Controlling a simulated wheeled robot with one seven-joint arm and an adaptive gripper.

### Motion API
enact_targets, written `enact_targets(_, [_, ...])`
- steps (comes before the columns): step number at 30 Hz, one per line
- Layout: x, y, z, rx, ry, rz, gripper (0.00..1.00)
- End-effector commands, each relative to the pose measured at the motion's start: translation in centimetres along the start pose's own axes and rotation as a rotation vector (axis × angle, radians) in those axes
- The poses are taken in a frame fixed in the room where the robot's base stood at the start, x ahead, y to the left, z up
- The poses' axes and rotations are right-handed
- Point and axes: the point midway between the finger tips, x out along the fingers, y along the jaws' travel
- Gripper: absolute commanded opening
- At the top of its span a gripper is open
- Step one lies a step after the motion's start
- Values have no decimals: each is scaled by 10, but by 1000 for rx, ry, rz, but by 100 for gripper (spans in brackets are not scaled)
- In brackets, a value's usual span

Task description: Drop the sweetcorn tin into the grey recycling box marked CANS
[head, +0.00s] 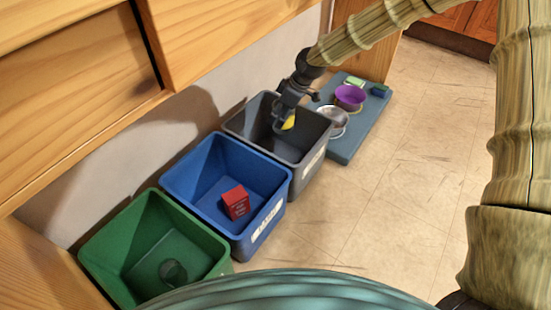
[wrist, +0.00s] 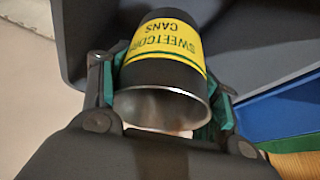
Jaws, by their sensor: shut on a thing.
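The sweetcorn tin (wrist: 165,45) is dark with a yellow label band reading SWEETCORN and CANS, upside down in the wrist view, with a bare metal rim towards me. My gripper (wrist: 165,100) is shut on it, one finger on each side.
A blue box (head: 269,216) holding a red carton (head: 236,202) stands beside the grey one, then a green box (head: 109,244) with a dark round thing inside. Beyond is a mat (head: 366,123) with a purple bowl (head: 350,97) and metal bowl (head: 331,121). A wooden ledge overhangs left.

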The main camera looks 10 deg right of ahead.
Motion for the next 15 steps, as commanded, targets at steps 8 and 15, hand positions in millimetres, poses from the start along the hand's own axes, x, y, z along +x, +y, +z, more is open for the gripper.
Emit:
enact_targets(8, [5,0,1,-1,0,0,38])
enact_targets(15, [5,0,1,-1,0,0,83])
